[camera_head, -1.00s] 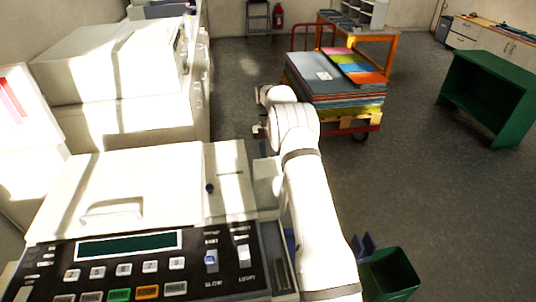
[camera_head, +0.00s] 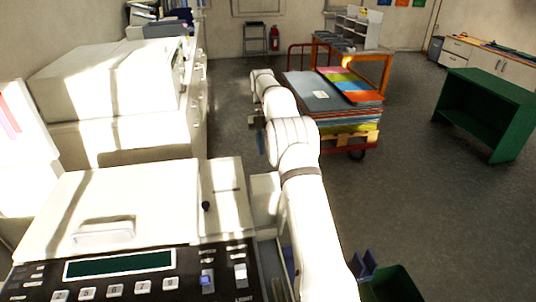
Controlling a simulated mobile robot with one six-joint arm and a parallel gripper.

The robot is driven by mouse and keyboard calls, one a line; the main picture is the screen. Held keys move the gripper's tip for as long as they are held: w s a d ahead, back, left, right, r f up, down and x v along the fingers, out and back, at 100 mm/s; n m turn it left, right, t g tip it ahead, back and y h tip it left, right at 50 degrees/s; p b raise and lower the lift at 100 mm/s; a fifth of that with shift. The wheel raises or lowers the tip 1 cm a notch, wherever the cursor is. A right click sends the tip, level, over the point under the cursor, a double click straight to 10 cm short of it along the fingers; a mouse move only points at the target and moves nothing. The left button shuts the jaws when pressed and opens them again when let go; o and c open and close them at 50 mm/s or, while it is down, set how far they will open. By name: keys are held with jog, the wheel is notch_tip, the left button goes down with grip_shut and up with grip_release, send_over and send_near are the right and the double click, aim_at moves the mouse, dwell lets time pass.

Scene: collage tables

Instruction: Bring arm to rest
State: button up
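My white arm (camera_head: 308,205) reaches forward from the bottom of the view, to the right of the pale machine with the button panel. Its far end bends over at the upper middle, in front of the cart of coloured sheets in the picture. My gripper (camera_head: 259,138) shows only as a small dark and bluish part below the wrist, over the floor gap beside the machines. Its fingers are too small and shadowed to tell open from shut. I see nothing clearly held in it.
The machine with a button panel (camera_head: 120,264) stands close on the left, with another pale machine (camera_head: 110,85) behind. A cart of coloured sheets (camera_head: 345,143) stands ahead, a green shelf (camera_head: 485,112) at right. A green bin (camera_head: 396,284) is near the bottom.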

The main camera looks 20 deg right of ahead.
jog(key=s+a+r+m+t+b, duration=0.25)
jog(key=s+r+m, duration=0.25)
jog(key=s+m, duration=0.3)
jog(key=s+a+r+m+t+b, duration=0.1)
jog(key=s+a+r+m+t, duration=0.15)
jog(key=s+r+m, duration=0.55)
jog(key=s+f+m+t, duration=0.1)
jog(key=s+f+m, duration=0.2)
jog(key=s, duration=0.4)
jog(key=s+a+f+m+t+b, duration=0.1)
jog(key=s+f+m+t, duration=0.1)
jog(key=s+f, duration=0.3)
jog(key=s+f+m+t, duration=0.1)
jog(key=s+f+m, duration=0.2)
jog(key=s, duration=0.7)
jog(key=shift+s+a+f+m+h+b, duration=0.15)
jog(key=shift+f+m+h+b, duration=0.2)
jog(key=shift+m, duration=0.65)
